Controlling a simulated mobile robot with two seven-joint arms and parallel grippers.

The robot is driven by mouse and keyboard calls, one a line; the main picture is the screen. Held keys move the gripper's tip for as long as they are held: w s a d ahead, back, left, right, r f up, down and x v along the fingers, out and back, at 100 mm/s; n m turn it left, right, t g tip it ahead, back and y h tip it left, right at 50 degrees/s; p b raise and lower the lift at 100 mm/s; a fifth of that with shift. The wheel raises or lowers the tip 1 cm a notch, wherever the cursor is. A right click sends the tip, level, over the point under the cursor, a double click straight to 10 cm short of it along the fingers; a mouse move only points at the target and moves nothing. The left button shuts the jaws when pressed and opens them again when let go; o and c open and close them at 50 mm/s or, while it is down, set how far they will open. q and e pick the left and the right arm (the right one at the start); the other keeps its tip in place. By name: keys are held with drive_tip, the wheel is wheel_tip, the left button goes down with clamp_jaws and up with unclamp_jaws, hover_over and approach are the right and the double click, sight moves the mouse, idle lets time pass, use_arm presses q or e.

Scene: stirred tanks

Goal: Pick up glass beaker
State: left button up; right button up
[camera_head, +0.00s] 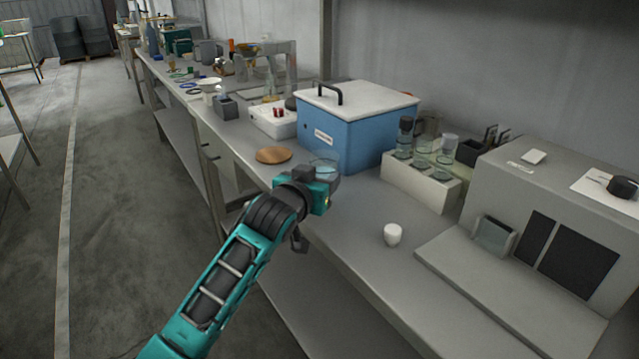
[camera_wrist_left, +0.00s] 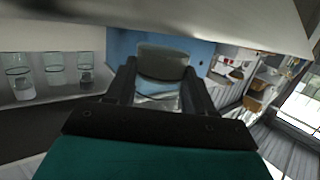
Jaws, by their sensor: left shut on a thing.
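The glass beaker (camera_head: 325,167) is a clear glass vessel whose upper part shows just beyond my left gripper (camera_head: 318,180) in the head view. The gripper and wrist hide its lower part there. In the left wrist view the beaker (camera_wrist_left: 163,68) sits between the two dark fingers of my left gripper (camera_wrist_left: 163,90), which are shut on it. I cannot tell whether its base touches the bench. My right gripper is in neither view.
The blue box with a white lid (camera_head: 355,125) stands just behind the beaker. A round wooden disc (camera_head: 274,155) lies to its left. A rack with glass vessels (camera_head: 420,179) and a small white cup (camera_head: 392,234) are to the right. Bare bench (camera_head: 350,210) lies between.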

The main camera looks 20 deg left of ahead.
use_arm(q)
wheel_tip(320, 180, up, 18)
drive_tip(key=p, duration=0.3)
drive_tip(key=shift+p, duration=0.35)
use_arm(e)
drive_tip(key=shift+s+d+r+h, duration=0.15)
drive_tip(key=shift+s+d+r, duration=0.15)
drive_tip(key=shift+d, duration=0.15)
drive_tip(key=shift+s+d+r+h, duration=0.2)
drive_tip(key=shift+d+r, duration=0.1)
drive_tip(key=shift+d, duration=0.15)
use_arm(q)
drive_tip(key=shift+r, duration=0.1)
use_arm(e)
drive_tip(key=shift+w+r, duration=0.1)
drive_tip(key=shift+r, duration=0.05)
